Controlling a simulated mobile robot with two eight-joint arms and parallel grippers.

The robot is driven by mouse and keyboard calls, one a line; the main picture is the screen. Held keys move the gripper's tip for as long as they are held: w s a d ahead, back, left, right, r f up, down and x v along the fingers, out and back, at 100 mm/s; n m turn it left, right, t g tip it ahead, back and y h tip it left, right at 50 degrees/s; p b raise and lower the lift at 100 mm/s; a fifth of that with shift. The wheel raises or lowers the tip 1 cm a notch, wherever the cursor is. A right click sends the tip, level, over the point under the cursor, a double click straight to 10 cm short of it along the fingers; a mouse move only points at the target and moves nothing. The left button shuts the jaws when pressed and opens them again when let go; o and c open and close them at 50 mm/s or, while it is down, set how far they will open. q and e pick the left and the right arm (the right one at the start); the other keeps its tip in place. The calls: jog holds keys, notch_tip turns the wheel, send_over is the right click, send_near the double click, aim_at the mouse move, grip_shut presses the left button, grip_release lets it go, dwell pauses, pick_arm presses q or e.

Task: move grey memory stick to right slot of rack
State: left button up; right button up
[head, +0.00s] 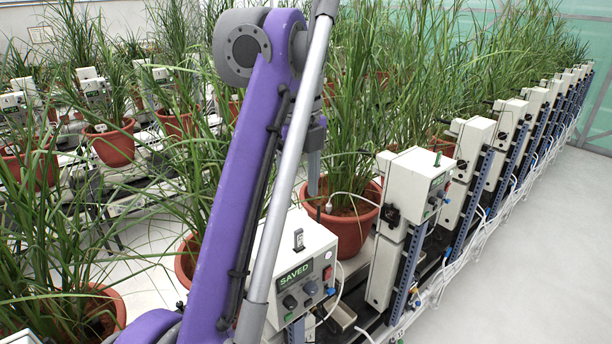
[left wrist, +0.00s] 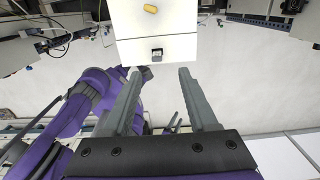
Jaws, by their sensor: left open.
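A grey memory stick (head: 298,239) stands upright on top of the white box (head: 268,262) whose screen reads SAVED. My left gripper (head: 314,185) is above and behind this box, fingers pointing down, partly hidden by my purple arm. In the left wrist view its two fingers (left wrist: 158,72) are apart with nothing between them. A small dark and grey piece (left wrist: 157,54) on a white box top lies just beyond the fingertips, roughly centred between them; it looks like the stick. I cannot make out the rack or its right slot. My right gripper is not in view.
A dark green stick (head: 437,158) stands on another white box (head: 415,180) to the right. A yellow piece (left wrist: 151,8) shows in the left wrist view. A potted plant (head: 343,222) stands behind the SAVED box. The floor (head: 520,260) at right is clear.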

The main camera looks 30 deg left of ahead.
aim_at(299, 230)
pick_arm(q)
jog(key=f+b, duration=0.1)
jog(key=f, duration=0.1)
jog(key=s+f+b, duration=0.1)
jog(key=f, duration=0.2)
jog(key=shift+s+f, duration=0.15)
jog(key=shift+f, duration=0.1)
jog(key=shift+w+f+b, duration=0.15)
jog(key=shift+f+b, duration=0.05)
jog(key=shift+f, duration=0.75)
jog(key=shift+w+f+b, duration=0.15)
jog(key=shift+f+b, duration=0.05)
jog(key=shift+f, duration=0.7)
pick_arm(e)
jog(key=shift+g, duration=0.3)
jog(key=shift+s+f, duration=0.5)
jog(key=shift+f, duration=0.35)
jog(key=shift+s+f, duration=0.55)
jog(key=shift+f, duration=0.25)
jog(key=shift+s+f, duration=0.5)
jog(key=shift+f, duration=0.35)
pick_arm(q)
grip_shut()
